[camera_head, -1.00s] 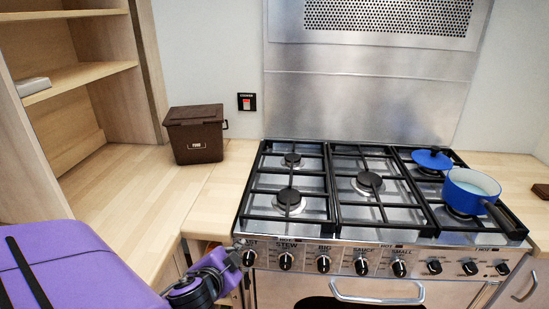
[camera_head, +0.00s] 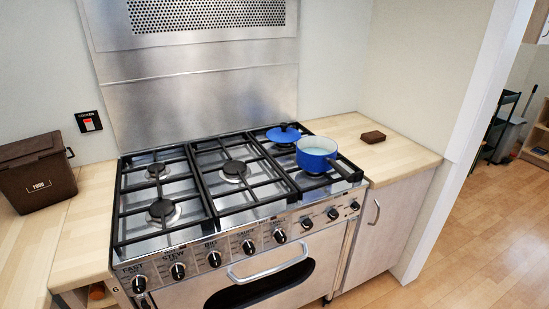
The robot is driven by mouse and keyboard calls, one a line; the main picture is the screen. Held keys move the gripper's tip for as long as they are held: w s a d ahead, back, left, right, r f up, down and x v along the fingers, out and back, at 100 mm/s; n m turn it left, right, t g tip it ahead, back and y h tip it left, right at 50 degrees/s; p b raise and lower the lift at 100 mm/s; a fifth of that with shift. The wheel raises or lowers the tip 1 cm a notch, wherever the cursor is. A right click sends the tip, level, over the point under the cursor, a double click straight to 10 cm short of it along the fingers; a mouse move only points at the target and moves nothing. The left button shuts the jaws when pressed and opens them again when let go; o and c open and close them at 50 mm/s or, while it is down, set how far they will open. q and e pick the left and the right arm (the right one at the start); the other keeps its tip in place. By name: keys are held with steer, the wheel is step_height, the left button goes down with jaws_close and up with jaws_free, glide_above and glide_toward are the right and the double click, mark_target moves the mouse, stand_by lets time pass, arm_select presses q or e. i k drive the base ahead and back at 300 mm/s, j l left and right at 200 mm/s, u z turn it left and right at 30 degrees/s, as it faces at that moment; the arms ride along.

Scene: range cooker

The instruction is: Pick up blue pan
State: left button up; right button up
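The blue pan (camera_head: 316,153) sits upright on the front right burner of the range cooker, with a pale inside. A blue lid (camera_head: 283,134) with a knob lies on the back right burner, just behind and left of the pan.
The cooker's black grates (camera_head: 235,172) are otherwise empty. A small brown block (camera_head: 373,137) lies on the wooden counter (camera_head: 415,157) at right. A brown food bin (camera_head: 38,173) stands at left. Knobs and an oven handle (camera_head: 270,262) line the front. Open floor (camera_head: 480,235) lies at right.

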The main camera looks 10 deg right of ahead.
mark_target(315, 153)
steer(key=i+l+u, duration=0.15)
steer(key=l+u, duration=0.9)
steer(key=l, duration=0.95)
